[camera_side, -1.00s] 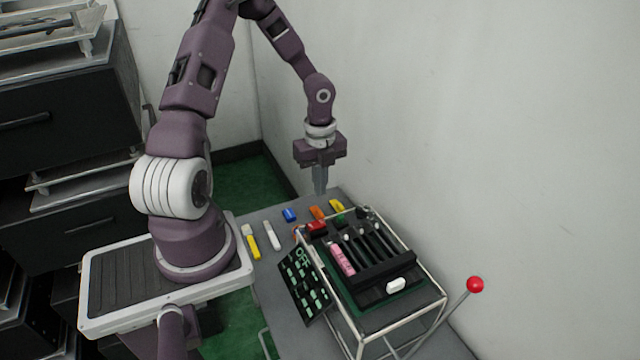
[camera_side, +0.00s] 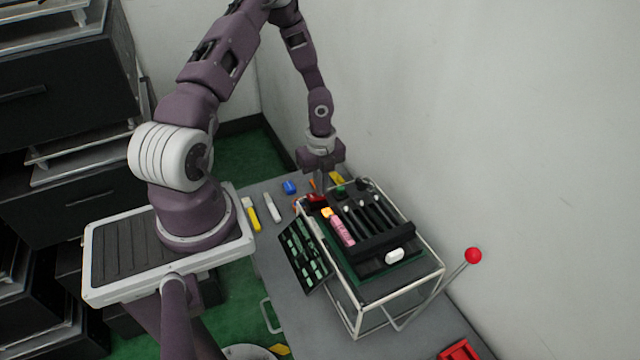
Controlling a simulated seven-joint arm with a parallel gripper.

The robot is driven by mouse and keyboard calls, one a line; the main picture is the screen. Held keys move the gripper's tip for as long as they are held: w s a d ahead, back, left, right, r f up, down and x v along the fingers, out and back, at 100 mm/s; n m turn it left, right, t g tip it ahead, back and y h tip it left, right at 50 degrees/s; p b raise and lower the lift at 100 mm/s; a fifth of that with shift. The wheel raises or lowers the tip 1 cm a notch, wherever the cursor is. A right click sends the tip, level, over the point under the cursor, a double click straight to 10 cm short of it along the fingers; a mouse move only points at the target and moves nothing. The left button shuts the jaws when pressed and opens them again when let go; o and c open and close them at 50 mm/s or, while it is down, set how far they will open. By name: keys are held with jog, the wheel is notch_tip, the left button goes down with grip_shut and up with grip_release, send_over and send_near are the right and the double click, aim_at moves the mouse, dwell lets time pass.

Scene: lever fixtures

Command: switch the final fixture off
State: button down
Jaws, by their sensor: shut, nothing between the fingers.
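A wire-framed rack (camera_side: 402,308) on the grey table holds a dark panel with several black slider-like bars (camera_side: 372,215). A pink piece (camera_side: 342,231) with an orange patch (camera_side: 327,212) at its upper end lies along the panel's left side. A white knob (camera_side: 394,256) sits at its near end. A lever with a red ball (camera_side: 473,255) leans out at the rack's right. I cannot tell which of these is the final fixture. My gripper (camera_side: 319,186) is shut and empty, pointing down by a red block (camera_side: 316,200) at the rack's far end. Its fingertips are partly hard to make out.
A dark board with green marks (camera_side: 306,257) leans on the rack's left. Blue (camera_side: 289,187), yellow (camera_side: 252,214) and white (camera_side: 273,208) pieces lie on the table. A red box (camera_side: 459,350) is at the lower right. A wall stands behind.

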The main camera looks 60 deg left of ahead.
aim_at(315, 195)
jog(key=shift+s+f, duration=0.1)
jog(key=shift+s, duration=0.2)
jog(key=shift+s+r, duration=0.2)
jog(key=shift+s, duration=0.4)
jog(key=shift+r, duration=0.1)
notch_tip(315, 195, up, 14)
dwell(0.3)
jog(key=shift+w+a, duration=0.1)
jog(key=shift+w, duration=0.6)
